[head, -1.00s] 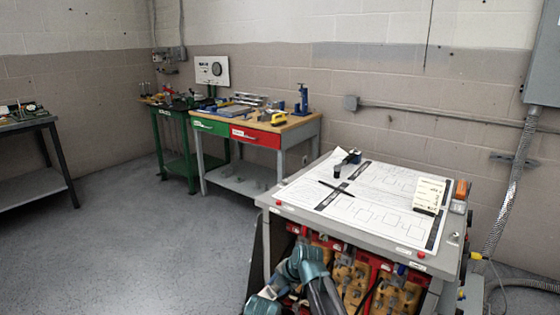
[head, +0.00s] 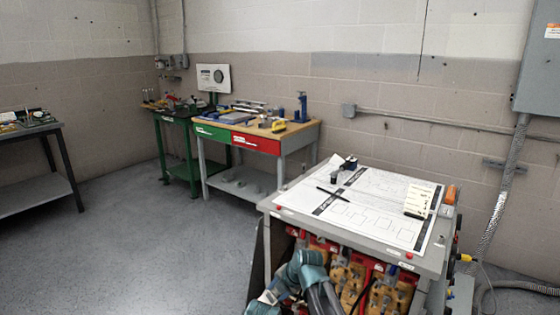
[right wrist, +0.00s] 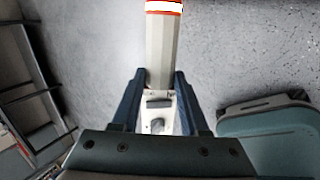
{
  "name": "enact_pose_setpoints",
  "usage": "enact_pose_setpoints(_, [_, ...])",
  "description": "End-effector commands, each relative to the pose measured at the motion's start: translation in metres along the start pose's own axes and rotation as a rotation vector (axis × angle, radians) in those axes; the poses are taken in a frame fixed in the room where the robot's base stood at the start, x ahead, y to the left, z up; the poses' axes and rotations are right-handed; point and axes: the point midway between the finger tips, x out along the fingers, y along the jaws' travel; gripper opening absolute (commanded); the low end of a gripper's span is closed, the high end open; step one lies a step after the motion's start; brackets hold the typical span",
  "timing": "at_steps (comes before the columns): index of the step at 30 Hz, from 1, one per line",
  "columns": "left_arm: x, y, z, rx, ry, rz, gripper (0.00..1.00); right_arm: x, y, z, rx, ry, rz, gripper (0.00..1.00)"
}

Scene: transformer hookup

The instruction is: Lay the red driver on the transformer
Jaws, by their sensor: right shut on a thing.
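My right gripper (right wrist: 158,82) is shut on a long, pale grey, faceted thing (right wrist: 163,48) in the right wrist view. The thing has a red-orange and white band at its far end, at the top edge of the picture. It may be the red driver, but its full shape is cut off. Grey floor shows behind it. In the head view my teal right arm is low at the front of the near bench; its fingertips cannot be made out there. My left gripper is not in view. I cannot pick out the transformer with certainty.
The near bench (head: 283,213) carries a diagram sheet (head: 372,185), a dark pen (head: 332,194), a small blue-and-black thing (head: 349,163) and a pale card (head: 419,201). A wooden-topped bench (head: 310,127) with tools stands behind. Floor (head: 140,250) at left is clear.

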Motion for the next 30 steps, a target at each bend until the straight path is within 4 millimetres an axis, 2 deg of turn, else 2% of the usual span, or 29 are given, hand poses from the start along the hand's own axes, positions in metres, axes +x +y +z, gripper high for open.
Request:
enact_pose_setpoints(1, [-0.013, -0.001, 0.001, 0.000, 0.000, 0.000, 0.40, -0.011, 0.007, 0.000, 0.000, 0.000, 0.001, 0.00])
enact_pose_setpoints(4, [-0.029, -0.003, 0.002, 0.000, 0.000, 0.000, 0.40, -0.025, 0.015, 0.001, 0.000, 0.000, 0.001, 0.00])
enact_pose_setpoints(21, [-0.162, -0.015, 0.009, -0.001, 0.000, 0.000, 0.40, -0.140, 0.082, 0.005, 0.000, 0.000, 0.001, 0.00])
enact_pose_setpoints(25, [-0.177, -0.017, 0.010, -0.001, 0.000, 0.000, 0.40, -0.153, 0.090, 0.005, 0.000, 0.000, 0.001, 0.00])
enact_pose_setpoints(30, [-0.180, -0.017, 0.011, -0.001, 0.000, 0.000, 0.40, -0.156, 0.092, 0.005, 0.000, 0.000, 0.001, 0.00])
